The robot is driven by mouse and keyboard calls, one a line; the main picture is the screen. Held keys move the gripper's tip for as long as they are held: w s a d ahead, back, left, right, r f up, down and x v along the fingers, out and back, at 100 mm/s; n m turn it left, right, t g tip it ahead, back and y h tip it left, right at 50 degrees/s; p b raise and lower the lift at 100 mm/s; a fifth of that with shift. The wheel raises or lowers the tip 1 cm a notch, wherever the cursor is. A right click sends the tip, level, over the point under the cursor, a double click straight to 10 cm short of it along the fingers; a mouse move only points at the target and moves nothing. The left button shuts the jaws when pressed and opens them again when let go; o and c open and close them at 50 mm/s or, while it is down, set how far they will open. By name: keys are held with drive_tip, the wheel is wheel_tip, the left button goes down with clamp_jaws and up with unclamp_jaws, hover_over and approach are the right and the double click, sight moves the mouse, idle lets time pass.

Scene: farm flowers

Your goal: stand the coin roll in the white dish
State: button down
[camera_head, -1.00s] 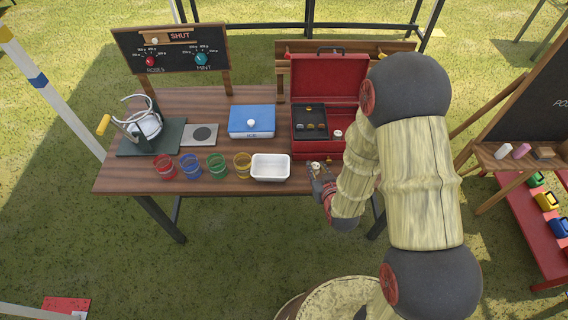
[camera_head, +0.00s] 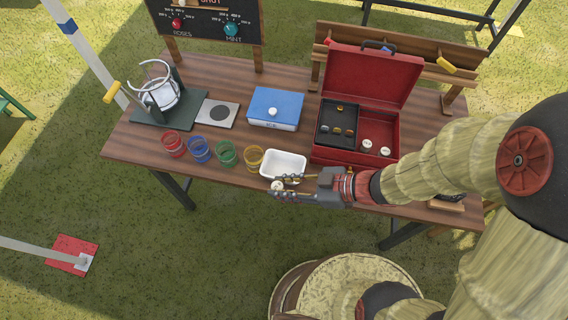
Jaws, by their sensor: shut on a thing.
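The white dish (camera_head: 284,175) stands on the wooden table near its front edge, and its inside looks empty. My gripper (camera_head: 276,188) reaches in from the right, just in front of the dish's near wall in the picture. It is shut on a small pale round piece, which I take as the coin roll (camera_head: 278,186), at its fingertips. The fingers hide part of the roll, and I cannot tell its tilt or its height above the table. The roll looks outside the dish.
Colored glass cups, the nearest yellow (camera_head: 254,158), stand left of the dish. A blue box (camera_head: 275,109) is behind it. An open red case (camera_head: 368,80) with a dark tray and two white round pieces (camera_head: 367,145) is behind right. A ring stand (camera_head: 160,95) is far left.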

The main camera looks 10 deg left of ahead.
drive_tip(key=shift+w+a+f, duration=0.1)
drive_tip(key=shift+w+f, duration=0.05)
drive_tip(key=shift+f, duration=0.05)
drive_tip(key=w+a+f+b, duration=0.1)
drive_tip(key=w+f+b, duration=0.1)
drive_tip(key=w+f, duration=0.1)
drive_tip(key=w+a+f+b, duration=0.1)
drive_tip(key=w+f+b, duration=0.1)
drive_tip(key=w, duration=0.3)
drive_tip(key=w+a+f+b, duration=0.1)
drive_tip(key=w+f+b, duration=0.1)
drive_tip(key=w+f, duration=0.1)
drive_tip(key=shift+w+f, duration=0.35)
drive_tip(key=shift+w, duration=0.2)
drive_tip(key=shift+w+f+b, duration=0.15)
drive_tip(key=shift+f+b, duration=0.05)
drive_tip(key=shift+b, duration=0.15)
drive_tip(key=f, duration=0.1)
drive_tip(key=f+b, duration=0.2)
drive_tip(key=shift+w+a+f, duration=0.1)
drive_tip(key=shift+w+f, duration=0.15)
drive_tip(key=shift+f, duration=0.1)
drive_tip(key=shift+r, duration=0.15)
drive_tip(key=c, duration=1.8)
unclamp_jaws()
drive_tip(key=shift+f, duration=0.2)
